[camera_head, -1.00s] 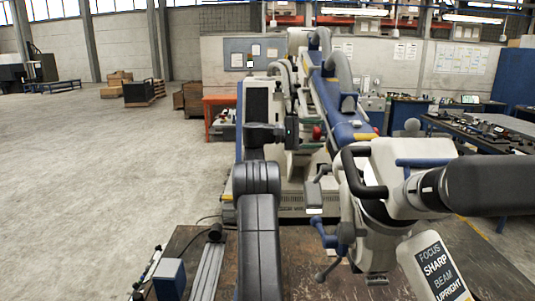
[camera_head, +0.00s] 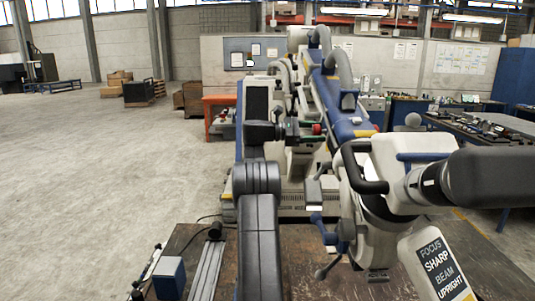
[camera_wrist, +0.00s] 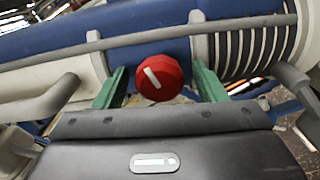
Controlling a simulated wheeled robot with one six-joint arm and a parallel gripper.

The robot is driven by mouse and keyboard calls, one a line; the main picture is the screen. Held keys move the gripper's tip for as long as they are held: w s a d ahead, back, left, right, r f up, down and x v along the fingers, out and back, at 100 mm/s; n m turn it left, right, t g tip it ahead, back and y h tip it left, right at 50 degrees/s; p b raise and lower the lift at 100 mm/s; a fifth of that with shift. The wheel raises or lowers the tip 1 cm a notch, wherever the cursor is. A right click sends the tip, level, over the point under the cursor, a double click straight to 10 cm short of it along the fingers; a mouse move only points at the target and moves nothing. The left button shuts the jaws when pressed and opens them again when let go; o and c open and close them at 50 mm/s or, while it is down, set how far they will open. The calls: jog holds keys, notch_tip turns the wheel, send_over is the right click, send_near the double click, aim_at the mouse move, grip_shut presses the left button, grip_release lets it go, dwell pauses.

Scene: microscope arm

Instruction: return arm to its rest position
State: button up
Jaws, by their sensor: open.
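My gripper (camera_head: 309,131) is at the end of my black arm, near the middle of the head view. Its two green fingers are spread apart, with nothing held between them. In the wrist view, a round red knob (camera_wrist: 160,78) with a white bar mark shows beyond the gap between the fingers (camera_wrist: 158,72). The knob also shows just right of the fingers in the head view (camera_head: 317,129). It sits in front of a blue and cream tube (camera_wrist: 150,45) of the large microscope (camera_head: 345,105). Whether the fingers touch the knob, I cannot tell.
A cream machine part with a black handle (camera_head: 365,178) and a label reading "FOCUS SHARP BEAM UPRIGHT" (camera_head: 441,268) stands close on the right. A workbench with tools (camera_head: 490,130) is behind it. An orange table (camera_head: 217,102) stands behind at the left.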

jog(key=shift+n, duration=0.7)
jog(key=shift+a, duration=0.45)
